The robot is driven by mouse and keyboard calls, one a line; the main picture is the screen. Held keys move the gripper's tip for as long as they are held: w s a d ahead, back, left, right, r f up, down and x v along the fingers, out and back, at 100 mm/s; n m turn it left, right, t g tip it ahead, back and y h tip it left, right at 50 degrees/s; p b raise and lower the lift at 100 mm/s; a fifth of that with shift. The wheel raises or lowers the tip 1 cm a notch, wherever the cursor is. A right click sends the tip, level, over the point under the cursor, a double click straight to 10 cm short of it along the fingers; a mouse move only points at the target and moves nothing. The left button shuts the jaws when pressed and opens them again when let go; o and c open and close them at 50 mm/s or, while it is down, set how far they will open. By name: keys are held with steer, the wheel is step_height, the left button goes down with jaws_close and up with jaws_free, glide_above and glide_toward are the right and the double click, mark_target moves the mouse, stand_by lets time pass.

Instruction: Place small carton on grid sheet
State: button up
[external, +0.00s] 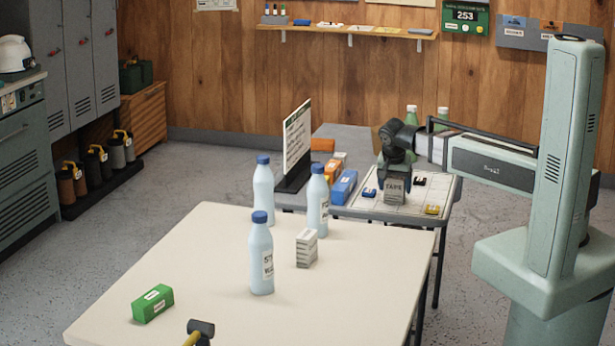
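My gripper (396,180) points down over the far table, with its dark fingers at the top of a small grey carton (396,193) labelled TAPE. It looks shut on this carton. The carton is upright over the grid sheet (365,205), a white sheet with dark lines on the far table. I cannot tell whether the carton's base touches the sheet. Small blue, yellow and dark pieces lie on the sheet around it.
A sign (297,140), a blue box (344,187) and orange boxes stand left of the sheet. Green bottles (442,125) stand behind.

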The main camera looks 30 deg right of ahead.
steer(key=o, duration=0.3)
steer(key=shift+r, duration=0.1)
steer(key=v, duration=1.2)
stand_by(0.4)
